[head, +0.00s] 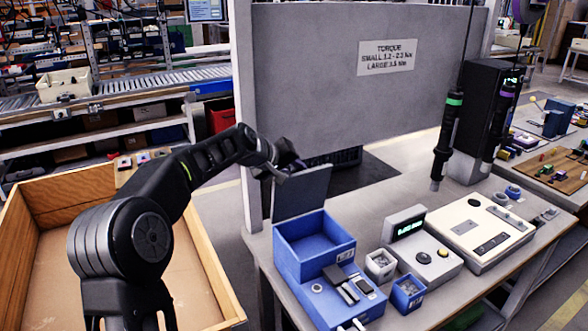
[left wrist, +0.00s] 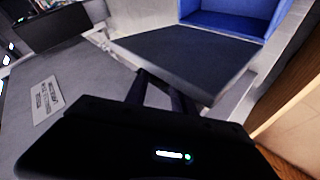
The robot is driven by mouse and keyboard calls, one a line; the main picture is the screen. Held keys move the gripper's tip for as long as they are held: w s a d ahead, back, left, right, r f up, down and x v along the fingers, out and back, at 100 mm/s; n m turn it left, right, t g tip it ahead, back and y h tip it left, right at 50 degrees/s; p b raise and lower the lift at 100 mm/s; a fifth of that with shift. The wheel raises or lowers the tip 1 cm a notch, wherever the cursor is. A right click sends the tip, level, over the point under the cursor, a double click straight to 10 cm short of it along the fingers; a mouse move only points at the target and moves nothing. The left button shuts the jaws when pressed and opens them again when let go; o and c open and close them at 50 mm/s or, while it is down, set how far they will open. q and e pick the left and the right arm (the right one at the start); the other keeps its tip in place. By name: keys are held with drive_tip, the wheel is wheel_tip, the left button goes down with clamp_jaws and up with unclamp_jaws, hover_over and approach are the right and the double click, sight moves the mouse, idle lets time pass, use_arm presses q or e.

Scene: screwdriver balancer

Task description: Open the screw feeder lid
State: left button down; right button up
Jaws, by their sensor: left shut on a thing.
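The blue screw feeder (head: 316,262) stands at the left end of the workbench. Its dark grey lid (head: 302,194) stands raised at the feeder's back edge, and the open blue bin shows in front of it. My left gripper (head: 285,172) is at the lid's upper left edge. In the left wrist view the lid (left wrist: 185,60) lies just beyond the fingers of my left gripper (left wrist: 160,90), which are shut on its edge. The blue feeder bin (left wrist: 235,22) shows behind the lid there. My right gripper is in neither view.
A grey panel with a torque sign (head: 387,57) rises behind the bench. Right of the feeder are small bins (head: 381,265), a display box (head: 408,232) and a white fixture (head: 480,232). Two screwdrivers (head: 446,140) hang above. A wooden crate (head: 215,275) stands at the left.

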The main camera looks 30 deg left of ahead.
use_arm(q)
drive_tip(key=shift+w+a+f, duration=0.15)
drive_tip(key=shift+w+a, duration=0.15)
drive_tip(key=shift+a, duration=0.45)
drive_tip(key=c, duration=1.1)
unclamp_jaws()
drive_tip(key=shift+o, duration=0.2)
drive_tip(key=shift+d, duration=0.1)
drive_tip(key=d+b+v, duration=0.1)
drive_tip(key=v, duration=0.6)
drive_tip(key=shift+s+a+r+b, duration=0.25)
drive_tip(key=shift+s+a+b, duration=0.05)
drive_tip(key=shift+a, duration=0.2)
